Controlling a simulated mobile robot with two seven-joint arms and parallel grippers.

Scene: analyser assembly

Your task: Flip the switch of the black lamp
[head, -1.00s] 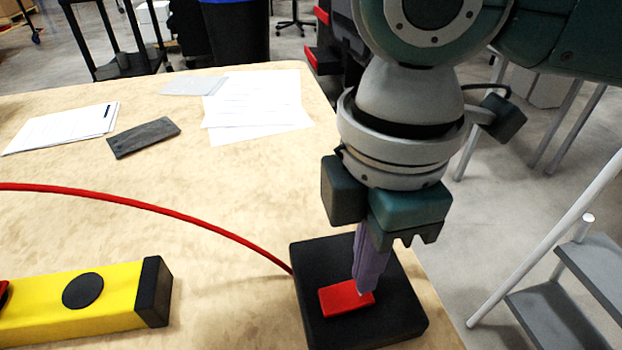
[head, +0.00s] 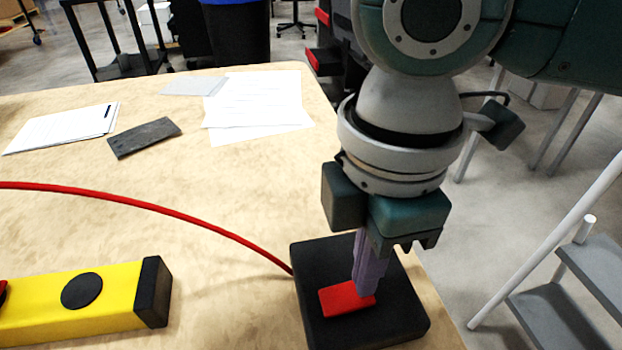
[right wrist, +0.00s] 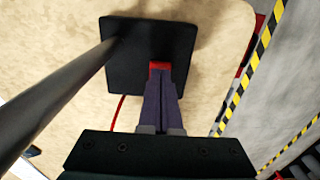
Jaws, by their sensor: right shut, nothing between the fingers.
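The black lamp's square base (head: 400,305) sits near the table's right edge, with a red switch (head: 340,300) on top. The base also shows in the right wrist view (right wrist: 180,35), where a dark pole (right wrist: 65,85) runs from it toward the lower left. My right gripper (head: 367,298) is shut and empty, pointing down, its purple fingertips at the right end of the switch and seeming to touch it. In the right wrist view the fingertips (right wrist: 160,78) cover part of the red switch (right wrist: 160,66). My left gripper is not in view.
A red cord (head: 150,206) curves left from the base across the table (head: 230,290). A yellow block with black ends (head: 100,295) lies at the lower left. Papers (head: 255,105) and a dark flat piece (head: 144,137) lie farther back. Grey steps (head: 590,265) stand off the table's right side.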

